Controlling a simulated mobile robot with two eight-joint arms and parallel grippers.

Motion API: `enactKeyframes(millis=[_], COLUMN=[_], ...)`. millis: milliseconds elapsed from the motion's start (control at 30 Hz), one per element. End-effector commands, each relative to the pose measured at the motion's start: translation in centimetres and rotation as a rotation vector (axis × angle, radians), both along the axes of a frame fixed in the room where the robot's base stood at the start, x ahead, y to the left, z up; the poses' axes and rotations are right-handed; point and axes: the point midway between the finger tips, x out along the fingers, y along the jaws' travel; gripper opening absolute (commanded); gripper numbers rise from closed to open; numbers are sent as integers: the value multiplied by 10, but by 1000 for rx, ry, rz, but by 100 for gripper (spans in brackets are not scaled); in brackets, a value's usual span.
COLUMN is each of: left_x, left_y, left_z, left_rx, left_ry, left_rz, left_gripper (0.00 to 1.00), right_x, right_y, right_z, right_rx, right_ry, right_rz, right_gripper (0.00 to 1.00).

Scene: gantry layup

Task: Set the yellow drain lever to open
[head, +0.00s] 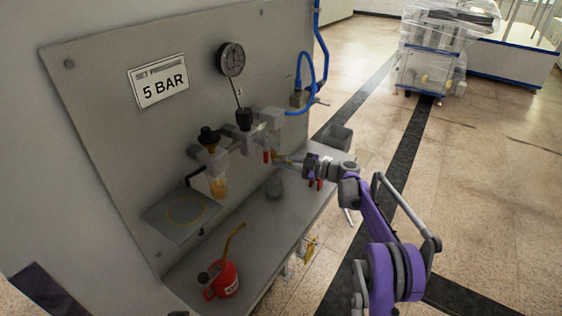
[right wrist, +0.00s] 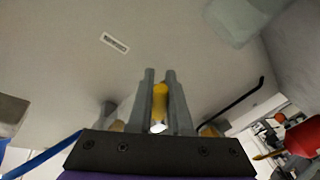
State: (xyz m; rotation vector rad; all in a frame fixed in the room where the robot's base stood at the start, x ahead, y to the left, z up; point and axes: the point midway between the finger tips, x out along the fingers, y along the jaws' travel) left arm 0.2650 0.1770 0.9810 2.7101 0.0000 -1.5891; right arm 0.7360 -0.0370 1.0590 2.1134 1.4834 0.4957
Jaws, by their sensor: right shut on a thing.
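The yellow drain lever (right wrist: 160,100) stands between the two grey fingers of my right gripper (right wrist: 160,85) in the right wrist view. The fingers are closed on it from both sides. In the head view my right gripper (head: 284,160) reaches in from the right to the lower right side of the valve and regulator assembly (head: 243,138) on the panel. The lever is mostly hidden by the fingers there, so I cannot tell its exact angle. My left gripper is not in view.
A round gauge (head: 231,60) and a "5 BAR" sign (head: 159,81) are on the panel. A red oil can (head: 222,279) stands on the bench (head: 262,245). A grey bin (head: 337,136) is behind my right gripper. A blue hose (head: 322,40) hangs at the panel's right edge. Open floor lies right.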

Motion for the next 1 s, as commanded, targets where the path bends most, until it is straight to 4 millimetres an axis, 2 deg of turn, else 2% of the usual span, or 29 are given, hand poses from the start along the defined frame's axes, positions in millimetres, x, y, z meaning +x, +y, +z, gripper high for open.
enactKeyframes(millis=[600, 1000], left_x=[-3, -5], left_y=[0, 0], left_z=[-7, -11], left_rx=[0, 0], left_ry=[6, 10], left_rz=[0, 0], left_gripper=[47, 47], right_x=[-11, -14], right_y=[8, 10], right_z=[-5, -5], right_rx=[223, 302], right_ry=[308, 416], right_rz=[-1, -1], right_gripper=[0, 0])
